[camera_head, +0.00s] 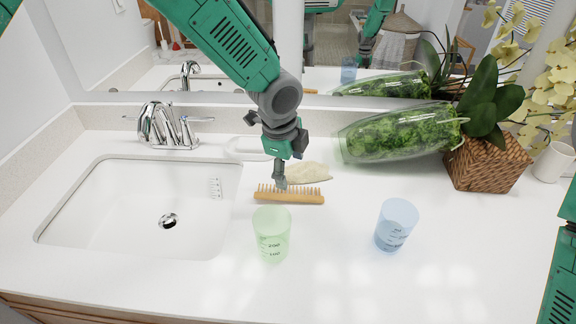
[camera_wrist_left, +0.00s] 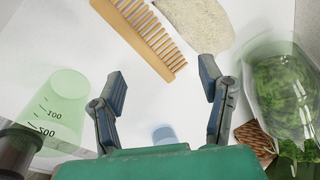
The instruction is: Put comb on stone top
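The wooden comb (camera_head: 290,198) lies on the white countertop (camera_head: 340,285), behind the green cup, with its teeth pointing away from me. It also shows in the left wrist view (camera_wrist_left: 140,30), beyond the fingertips. A pale, flat stone-like piece (camera_head: 312,174) lies just behind the comb; in the left wrist view (camera_wrist_left: 195,22) it is right of the teeth. My left gripper (camera_head: 280,180) reaches down from above, by the comb and the stone piece. In the left wrist view its two fingers (camera_wrist_left: 162,82) are apart with nothing between them. My right gripper is out of view.
A green cup (camera_head: 271,235) stands in front of the comb, and a blue cup (camera_head: 396,226) to the right. The sink (camera_head: 130,205) and faucet (camera_head: 165,127) are left.

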